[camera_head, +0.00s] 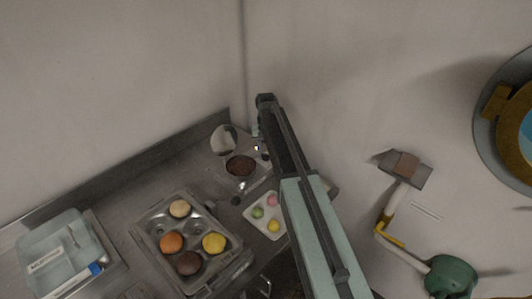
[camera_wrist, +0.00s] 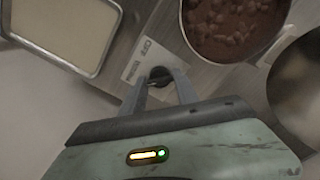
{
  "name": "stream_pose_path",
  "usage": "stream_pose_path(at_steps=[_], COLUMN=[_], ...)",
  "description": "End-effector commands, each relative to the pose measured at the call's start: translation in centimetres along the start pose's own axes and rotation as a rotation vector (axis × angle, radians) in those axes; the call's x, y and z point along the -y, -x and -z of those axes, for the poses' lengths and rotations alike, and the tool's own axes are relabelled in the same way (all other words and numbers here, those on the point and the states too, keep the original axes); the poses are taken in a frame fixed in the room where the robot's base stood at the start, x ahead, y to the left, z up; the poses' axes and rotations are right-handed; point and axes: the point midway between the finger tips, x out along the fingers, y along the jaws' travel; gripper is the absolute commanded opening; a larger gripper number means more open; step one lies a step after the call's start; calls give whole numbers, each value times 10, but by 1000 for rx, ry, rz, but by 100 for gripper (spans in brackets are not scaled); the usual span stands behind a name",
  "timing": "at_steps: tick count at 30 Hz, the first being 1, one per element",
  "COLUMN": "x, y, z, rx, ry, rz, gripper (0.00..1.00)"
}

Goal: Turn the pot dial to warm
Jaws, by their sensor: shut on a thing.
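The pot dial (camera_wrist: 160,74) is a small dark knob in the wrist view. It sits by a pale label plate (camera_wrist: 138,65) with printed words, of which OFF can be read. My gripper (camera_wrist: 161,80) has its two fingers on either side of the knob and is shut on it. The dial's exact setting is hard to make out. The pot (camera_wrist: 186,36), full of a brown lumpy mix, is just to the right of the dial. In the head view the brown pot (camera_head: 240,166) is left of my arm, which hides the dial.
A pale rectangular pan (camera_wrist: 92,72) is at the wrist view's upper left, and a round metal vessel (camera_wrist: 300,80) at its right. In the head view, a muffin tin (camera_head: 160,250), a white tray (camera_head: 255,224) with pastel balls and a pale blue box (camera_head: 55,245) stand on the counter.

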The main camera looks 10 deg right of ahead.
Motion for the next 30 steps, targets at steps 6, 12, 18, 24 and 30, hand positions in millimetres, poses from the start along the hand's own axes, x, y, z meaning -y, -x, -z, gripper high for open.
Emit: stream_pose_path(at_steps=[6, 12, 18, 24, 30], x=[0, 0, 0, 0, 0], y=[0, 0, 0, 4, 32], z=[1, 1, 1, 0, 0], rx=[-3, -3, -2, -1, -1], ry=[3, 2, 1, 1, 1], rz=[1, 1, 0, 0, 0], gripper=[0, 56, 58, 58, 58])
